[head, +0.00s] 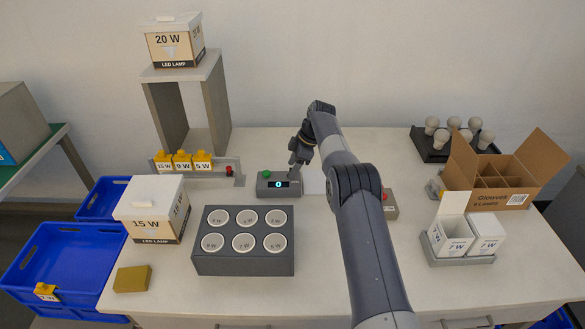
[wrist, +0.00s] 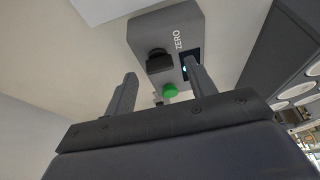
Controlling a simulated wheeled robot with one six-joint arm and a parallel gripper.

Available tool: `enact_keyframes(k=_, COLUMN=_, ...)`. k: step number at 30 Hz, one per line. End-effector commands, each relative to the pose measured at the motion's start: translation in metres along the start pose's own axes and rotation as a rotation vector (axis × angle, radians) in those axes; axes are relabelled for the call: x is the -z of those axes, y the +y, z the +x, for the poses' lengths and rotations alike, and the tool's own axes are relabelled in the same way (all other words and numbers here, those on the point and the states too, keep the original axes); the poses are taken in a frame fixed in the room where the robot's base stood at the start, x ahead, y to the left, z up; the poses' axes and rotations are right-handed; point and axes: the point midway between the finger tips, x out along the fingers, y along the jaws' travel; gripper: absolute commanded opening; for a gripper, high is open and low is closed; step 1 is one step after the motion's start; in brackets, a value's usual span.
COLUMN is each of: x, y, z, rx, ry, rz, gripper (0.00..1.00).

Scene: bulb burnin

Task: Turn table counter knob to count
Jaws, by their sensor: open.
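The table counter (head: 268,192) is a small grey box on the table with a green button and a lit display reading 0. My gripper (head: 296,164) is at the counter's right end in the head view and hides the knob there. In the wrist view my gripper (wrist: 161,92) is open and empty, with the knob ahead between its two fingers. I cannot see contact.
A grey block with several round labelled sockets (head: 243,262) stands in front of the counter. A rail with yellow tags (head: 200,177) is to its left. A small box with a red button (head: 390,208) is right of my arm. An open carton (head: 485,204) stands farther right.

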Motion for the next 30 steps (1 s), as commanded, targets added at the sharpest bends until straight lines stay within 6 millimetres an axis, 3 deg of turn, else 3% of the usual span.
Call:
enact_keyframes(k=9, x=0.000, y=0.001, z=-0.071, rx=-0.004, ry=0.000, rz=0.000, gripper=0.53)
enact_keyframes(k=12, x=0.001, y=0.000, z=-0.085, rx=-0.001, ry=0.000, rz=0.001, gripper=0.53)
enact_keyframes(k=18, x=0.001, y=0.000, z=-0.096, rx=0.000, ry=0.000, rz=0.000, gripper=0.53)
enact_keyframes(k=30, x=0.000, y=0.000, z=-0.096, rx=-0.001, ry=0.000, rz=0.000, gripper=0.53)
